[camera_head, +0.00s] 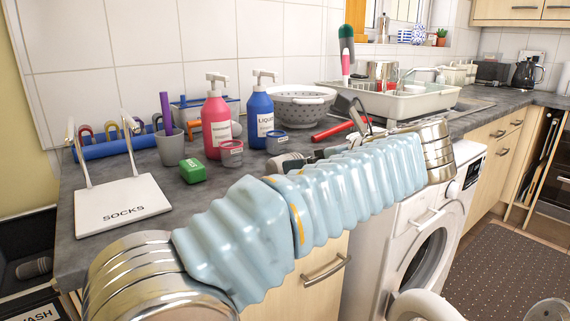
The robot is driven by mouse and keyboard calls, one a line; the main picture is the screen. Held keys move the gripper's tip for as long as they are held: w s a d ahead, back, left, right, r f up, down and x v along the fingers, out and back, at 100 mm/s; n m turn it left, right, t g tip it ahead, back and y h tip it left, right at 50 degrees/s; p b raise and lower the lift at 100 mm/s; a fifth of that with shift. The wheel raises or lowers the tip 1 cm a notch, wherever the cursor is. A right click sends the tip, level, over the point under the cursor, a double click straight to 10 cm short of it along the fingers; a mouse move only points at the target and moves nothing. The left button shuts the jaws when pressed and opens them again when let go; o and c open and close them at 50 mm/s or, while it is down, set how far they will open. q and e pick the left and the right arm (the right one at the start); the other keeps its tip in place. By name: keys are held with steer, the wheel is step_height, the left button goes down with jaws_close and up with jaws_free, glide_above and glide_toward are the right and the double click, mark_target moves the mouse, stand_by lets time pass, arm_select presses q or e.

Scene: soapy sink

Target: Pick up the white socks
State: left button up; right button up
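A white holder labelled SOCKS (121,205), with two upright prongs, stands at the left end of the counter. I cannot make out any white socks for sure. A small greyish item (286,162) lies on the counter behind my sleeves, partly hidden; I cannot tell what it is. A dark grey sock-like item (33,268) lies in the dark container at the lower left.
A grey cup (171,148), green block (193,171), red bottle (217,125), blue bottle (260,115) and colander (301,106) crowd the counter. A dish rack (405,103) is farther right. A washing machine (432,245) stands below.

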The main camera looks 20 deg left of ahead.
arm_select(q)
steer(key=x, duration=1)
steer(key=shift+w+a+f, duration=0.15)
steer(key=shift+w+f, duration=0.05)
steer(key=shift+w, duration=0.15)
steer(key=shift+c, duration=0.5)
steer(key=c, duration=0.6)
